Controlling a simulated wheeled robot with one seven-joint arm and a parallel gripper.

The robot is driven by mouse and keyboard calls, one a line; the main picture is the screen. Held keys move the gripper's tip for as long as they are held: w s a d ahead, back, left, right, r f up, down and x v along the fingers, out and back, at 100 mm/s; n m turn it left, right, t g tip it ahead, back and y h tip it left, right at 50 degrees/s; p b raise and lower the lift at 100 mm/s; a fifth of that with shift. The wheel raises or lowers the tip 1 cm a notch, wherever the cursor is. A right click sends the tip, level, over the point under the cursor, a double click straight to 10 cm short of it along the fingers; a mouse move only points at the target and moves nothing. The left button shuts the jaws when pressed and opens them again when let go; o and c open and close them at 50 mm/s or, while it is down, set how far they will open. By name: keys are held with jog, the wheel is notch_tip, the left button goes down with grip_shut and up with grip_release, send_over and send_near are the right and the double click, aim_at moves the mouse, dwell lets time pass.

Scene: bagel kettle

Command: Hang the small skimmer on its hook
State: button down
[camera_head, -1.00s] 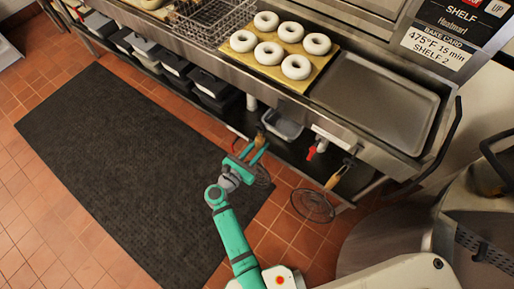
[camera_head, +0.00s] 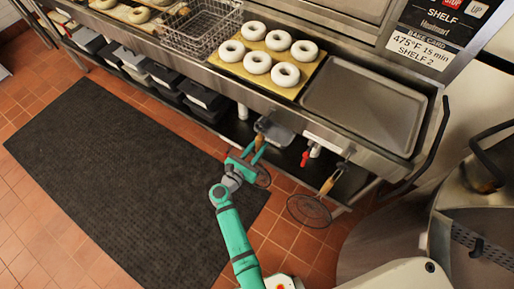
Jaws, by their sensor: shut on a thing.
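My teal gripper (camera_head: 251,152) is in front of the counter's lower front edge, shut on the wooden handle of the small skimmer. The skimmer's handle (camera_head: 259,141) rises above the fingers, and its dark round wire head (camera_head: 263,179) shows below and right of the gripper, partly hidden by it. Whether the skimmer touches a hook cannot be told; no hook is clear at this size. A larger skimmer (camera_head: 309,210) with a wooden handle hangs from the counter front to the right.
A red-handled valve (camera_head: 305,158) sticks out between the skimmers. A grey bin (camera_head: 273,131) sits behind the gripper. The steel counter holds bagels on a board (camera_head: 253,70), a wire basket (camera_head: 201,28) and an empty tray (camera_head: 364,108). A black mat (camera_head: 120,185) covers open floor.

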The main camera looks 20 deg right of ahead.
jog(key=shift+w+d, duration=0.25)
jog(key=shift+d, duration=0.15)
jog(key=shift+w+d+f, duration=0.35)
jog(key=shift+d, duration=0.05)
jog(key=shift+f, duration=0.1)
jog(key=c, duration=1.4)
grip_release()
jog(key=v, duration=1)
jog(key=shift+s+a, duration=0.15)
jog(key=shift+a, duration=0.1)
jog(key=shift+a, duration=0.1)
